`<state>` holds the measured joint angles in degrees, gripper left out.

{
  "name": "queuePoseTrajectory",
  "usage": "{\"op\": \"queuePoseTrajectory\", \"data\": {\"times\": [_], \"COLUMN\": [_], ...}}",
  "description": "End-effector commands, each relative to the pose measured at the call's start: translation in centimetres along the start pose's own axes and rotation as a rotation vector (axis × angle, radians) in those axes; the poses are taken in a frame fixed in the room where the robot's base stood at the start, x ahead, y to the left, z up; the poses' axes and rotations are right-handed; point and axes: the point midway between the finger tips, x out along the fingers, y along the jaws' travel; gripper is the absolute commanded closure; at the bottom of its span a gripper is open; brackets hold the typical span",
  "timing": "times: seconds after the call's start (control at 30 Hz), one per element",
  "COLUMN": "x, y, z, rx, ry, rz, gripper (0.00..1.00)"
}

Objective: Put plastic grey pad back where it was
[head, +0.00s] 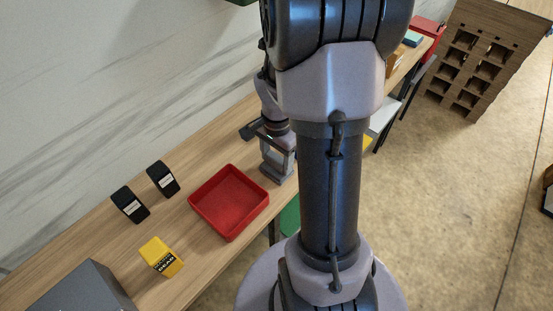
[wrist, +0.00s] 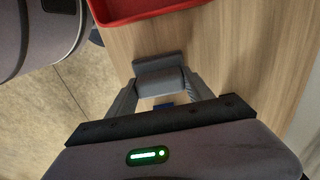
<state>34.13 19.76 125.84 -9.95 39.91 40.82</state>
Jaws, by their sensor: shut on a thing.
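My gripper (head: 277,158) is shut on the grey plastic pad (head: 276,174), just right of the empty red tray (head: 208,222), over the wooden table. In the wrist view, the pad (wrist: 158,62) shows as a flat grey piece with a thicker grey block between the two fingers (wrist: 160,85). The red tray's edge (wrist: 140,14) lies beyond it. The pad is low, at or close to the tabletop; I cannot tell whether it touches.
Two black boxes (head: 130,204) (head: 163,179) and a yellow box (head: 160,256) stand left of the tray. A grey box (head: 82,291) is at the lower left. The wall runs along the table's back.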

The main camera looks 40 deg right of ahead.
Motion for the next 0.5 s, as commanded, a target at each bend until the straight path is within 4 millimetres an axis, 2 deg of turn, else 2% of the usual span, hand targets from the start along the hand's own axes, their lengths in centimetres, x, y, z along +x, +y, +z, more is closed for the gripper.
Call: {"op": "queuePoseTrajectory", "data": {"times": [0.07,0.1,0.2,0.5], "x": [0.31,0.37,0.25,0.09], "y": [0.0,0.0,0.0,-0.01], "z": [-0.01,0.0,0.0,-0.01], "rx": [0.0,0.0,0.0,0.0], "ry": [0.0,0.0,0.0,0.0], "rz": [0.0,0.0,0.0,0.0], "gripper": [0.78,0.38,0.19,0.19]}}
